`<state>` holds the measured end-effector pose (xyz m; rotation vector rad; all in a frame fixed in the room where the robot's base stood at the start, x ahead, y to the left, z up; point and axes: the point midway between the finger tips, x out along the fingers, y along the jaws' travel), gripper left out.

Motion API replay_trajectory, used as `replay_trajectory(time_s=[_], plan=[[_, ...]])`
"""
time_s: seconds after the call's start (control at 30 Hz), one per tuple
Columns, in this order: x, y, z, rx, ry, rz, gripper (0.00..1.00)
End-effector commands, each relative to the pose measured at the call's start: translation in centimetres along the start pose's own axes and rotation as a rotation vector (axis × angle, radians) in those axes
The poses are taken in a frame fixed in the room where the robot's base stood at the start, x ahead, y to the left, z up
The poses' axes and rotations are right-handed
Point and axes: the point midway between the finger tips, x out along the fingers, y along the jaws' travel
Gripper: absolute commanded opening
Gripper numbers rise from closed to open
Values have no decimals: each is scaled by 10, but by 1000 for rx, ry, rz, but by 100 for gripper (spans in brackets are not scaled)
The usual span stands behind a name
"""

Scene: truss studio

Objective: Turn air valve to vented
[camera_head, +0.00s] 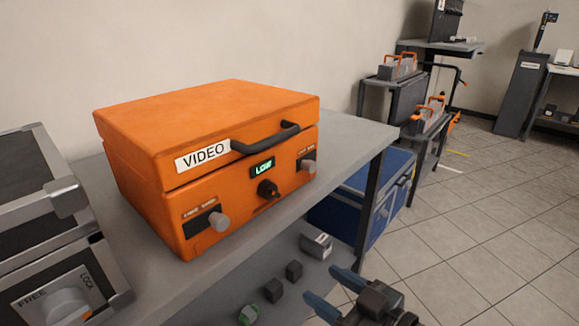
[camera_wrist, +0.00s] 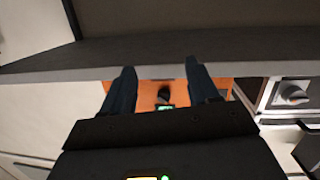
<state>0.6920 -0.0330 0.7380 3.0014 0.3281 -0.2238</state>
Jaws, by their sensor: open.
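An orange case (camera_head: 205,130) labelled VIDEO stands shut on a grey table, with a black handle on its front edge. Its front has a grey knob at left (camera_head: 219,221), a black knob in the middle (camera_head: 267,188), a small green display (camera_head: 263,167) and a grey knob at right (camera_head: 308,166). The small knob labels are too blurred to read; I cannot tell which knob is the air valve. My gripper (camera_head: 333,294) is open and empty, in front of and below the table edge. In the wrist view, the display and black knob (camera_wrist: 164,96) show between its fingers (camera_wrist: 160,68), apart from them.
A silver-edged case (camera_head: 60,245) with a knob (camera_head: 66,305) marked FREE and LOCK stands left of the orange case. A blue case (camera_head: 360,195) and several small blocks lie below the table (camera_head: 362,137). Tiled floor (camera_head: 480,230) at right is clear.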

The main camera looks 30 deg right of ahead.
Motion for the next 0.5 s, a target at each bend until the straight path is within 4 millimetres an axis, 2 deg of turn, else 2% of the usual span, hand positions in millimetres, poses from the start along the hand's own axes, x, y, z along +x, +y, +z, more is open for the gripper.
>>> replay_trajectory(time_s=[0.03,0.1,0.2,0.33,0.5], plan=[[11,9,-42,-20,39,-25,60],[23,14,-72,-46,84,-62,60],[35,20,-103,-79,134,-103,60],[42,23,-124,-105,175,-131,60],[54,22,-129,-110,184,-139,60]])
